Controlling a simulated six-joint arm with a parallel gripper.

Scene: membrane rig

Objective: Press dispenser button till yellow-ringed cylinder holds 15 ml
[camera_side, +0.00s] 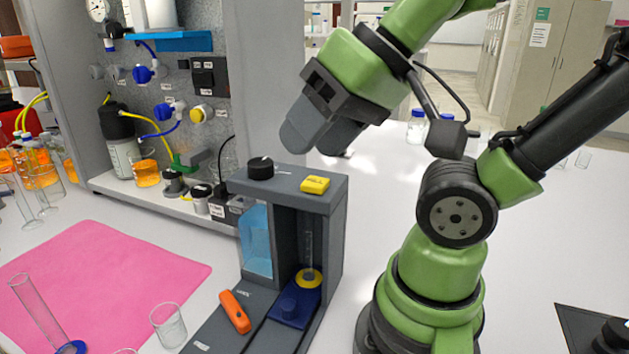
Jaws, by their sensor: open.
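The grey dispenser (328,203) stands in the middle of the bench, with a clear, blue-tinted tank (256,240) on its left. The slim clear cylinder with a yellow ring (308,279) stands upright in the dispenser's right bay, behind a dark blue plate with a small round knob. The liquid level in the cylinder is too small to read. My gripper (318,143) is open and empty, above and apart from the dispenser's top.
An orange-handled item (235,311) lies on the dispenser's base. A pink mat (105,275), a beaker (168,325) and a blue-footed clear cylinder (40,310) are at the left. A panel with valves and tubing (175,100) stands behind. A black flat item (595,330) lies at the lower right.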

